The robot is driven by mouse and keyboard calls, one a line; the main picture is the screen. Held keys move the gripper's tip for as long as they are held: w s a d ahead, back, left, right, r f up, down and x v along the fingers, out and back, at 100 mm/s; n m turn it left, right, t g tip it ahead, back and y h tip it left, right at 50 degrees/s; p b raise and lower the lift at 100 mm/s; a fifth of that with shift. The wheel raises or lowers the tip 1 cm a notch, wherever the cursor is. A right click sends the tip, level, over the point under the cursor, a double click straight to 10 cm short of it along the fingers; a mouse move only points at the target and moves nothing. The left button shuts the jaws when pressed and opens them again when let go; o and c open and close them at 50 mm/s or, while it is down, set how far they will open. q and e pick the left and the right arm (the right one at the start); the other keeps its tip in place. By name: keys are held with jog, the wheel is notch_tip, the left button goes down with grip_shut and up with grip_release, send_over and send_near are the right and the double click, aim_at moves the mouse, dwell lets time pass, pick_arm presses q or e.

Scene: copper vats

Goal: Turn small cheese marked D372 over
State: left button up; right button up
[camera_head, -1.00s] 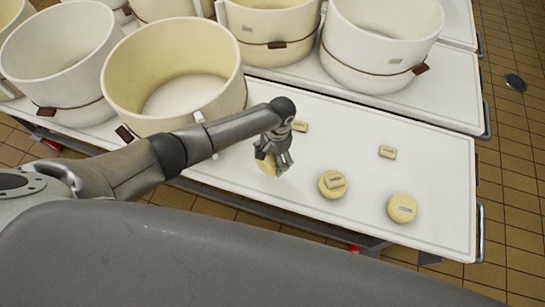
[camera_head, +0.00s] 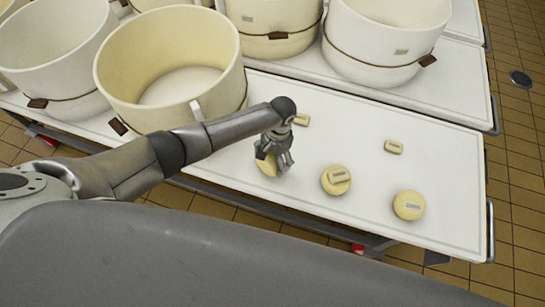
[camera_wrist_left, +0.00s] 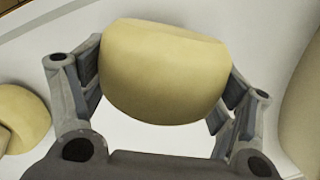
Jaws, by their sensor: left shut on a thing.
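A small round yellow cheese (camera_head: 266,165) is between the fingers of my left gripper (camera_head: 275,157), above or at the white table top near its front edge. In the left wrist view the cheese (camera_wrist_left: 163,70) fills the space between the two fingers (camera_wrist_left: 165,95), tilted with its rounded side toward the camera. My left gripper is shut on it. No marking shows on the visible side, so I cannot read D372. Whether the cheese touches the table is unclear. My right gripper is not in view.
A cheese with a small block on it (camera_head: 336,180) and a labelled cheese (camera_head: 409,205) lie to the right on the white table (camera_head: 350,130). Small blocks (camera_head: 393,147) (camera_head: 301,120) lie farther back. Large vats (camera_head: 172,80) stand behind and left.

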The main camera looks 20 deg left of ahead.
pick_arm(q)
jog(key=shift+f+b, duration=0.45)
jog(key=shift+f, duration=0.2)
dwell(0.7)
jog(key=o, duration=1.3)
jog(key=shift+c, duration=0.2)
notch_tip(320, 180, up, 12)
jog(key=w, duration=0.1)
jog(key=shift+w+d, duration=0.25)
jog(key=shift+d, duration=0.2)
jog(key=shift+d+f, duration=0.1)
